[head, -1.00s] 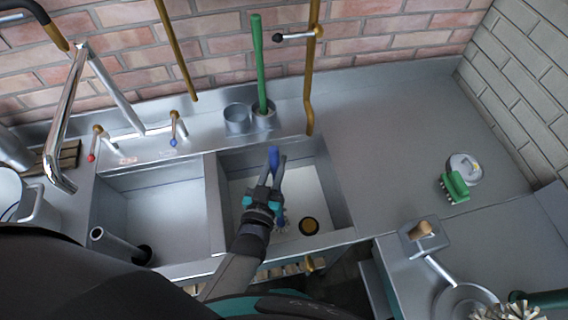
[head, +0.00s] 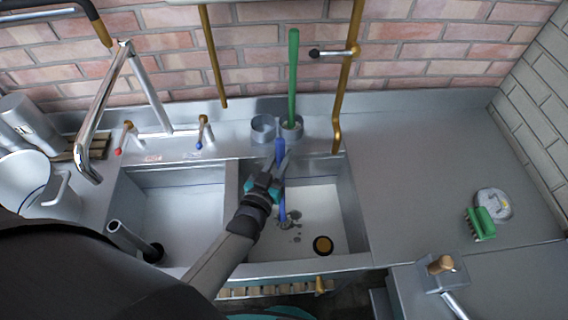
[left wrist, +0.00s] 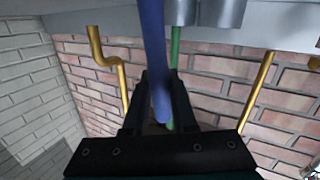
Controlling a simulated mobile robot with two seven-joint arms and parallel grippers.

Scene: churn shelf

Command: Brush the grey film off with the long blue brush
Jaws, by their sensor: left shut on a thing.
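My left gripper (head: 278,172) is shut on the handle of the long blue brush (head: 281,153) above the right sink basin (head: 335,205). The brush is near upright, its handle top above the fingers and its lower end at the basin floor. In the left wrist view the blue handle (left wrist: 154,55) runs between the fingers (left wrist: 158,100). Dark grey film patches (head: 297,239) lie on the pale basin floor beside the brush's lower end, left of the drain (head: 322,245). The bristles are too small to make out. My right gripper is not in view.
A left basin (head: 180,215) holds an upright pipe (head: 130,238). Behind stand two grey cups (head: 263,127), one with a green-handled brush (head: 292,75). Brass pipes (head: 343,100) hang at the wall. A green scrub brush (head: 481,223) lies right; the counter between is clear.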

